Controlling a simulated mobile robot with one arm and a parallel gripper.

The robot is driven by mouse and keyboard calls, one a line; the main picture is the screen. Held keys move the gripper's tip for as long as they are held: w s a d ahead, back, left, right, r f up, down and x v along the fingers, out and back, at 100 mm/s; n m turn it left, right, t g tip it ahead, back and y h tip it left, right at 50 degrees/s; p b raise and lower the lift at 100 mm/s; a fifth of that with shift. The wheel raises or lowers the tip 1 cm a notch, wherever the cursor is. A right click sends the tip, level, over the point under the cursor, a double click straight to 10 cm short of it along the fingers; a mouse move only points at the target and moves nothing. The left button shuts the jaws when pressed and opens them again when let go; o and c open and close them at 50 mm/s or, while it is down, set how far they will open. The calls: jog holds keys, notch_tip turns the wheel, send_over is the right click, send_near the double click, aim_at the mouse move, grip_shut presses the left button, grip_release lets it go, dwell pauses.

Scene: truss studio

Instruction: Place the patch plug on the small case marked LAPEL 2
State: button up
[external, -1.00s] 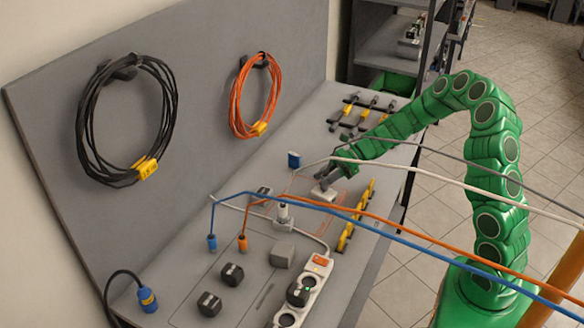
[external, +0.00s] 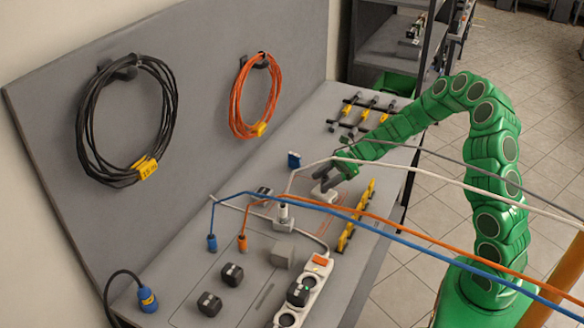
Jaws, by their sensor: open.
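My gripper (external: 341,175) is open, just above and to the right of a small pale case (external: 323,195) on the bench. A small greyish piece shows at the top of this case, close to the fingers; I cannot tell whether it is the patch plug. Case lettering is too small to read, so I cannot tell which is LAPEL 2. Another pale case (external: 284,224) with a white upright plug on it stands nearer the camera. A blue plug (external: 212,243) and an orange plug (external: 243,243) stand on cable ends to the left.
Blue, orange, white and grey cables cross in front of my arm. A power strip (external: 302,297), a grey box (external: 283,255) and dark cubes (external: 232,275) occupy the near bench. Yellow clips (external: 356,214) line the right edge.

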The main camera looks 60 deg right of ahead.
jog(key=v, duration=1.2)
jog(key=s+a+r+n+g+h, duration=0.1)
jog(key=s+a+r+n+g, duration=0.25)
jog(key=a, duration=0.45)
jog(key=s+a+r+n+g, duration=0.2)
jog(key=s+a+n, duration=0.25)
jog(key=a, duration=0.25)
jog(key=s+a+r+n+g+h, duration=0.1)
jog(key=s+a+r+n+g, duration=0.2)
jog(key=a+n, duration=0.35)
jog(key=s+a+r+n+g+h, duration=0.1)
jog(key=s+n+h, duration=0.7)
jog(key=s, duration=1.4)
jog(key=a+r+n, duration=0.1)
jog(key=n, duration=0.2)
jog(key=shift+g+h, duration=0.35)
jog(key=shift+h, duration=0.05)
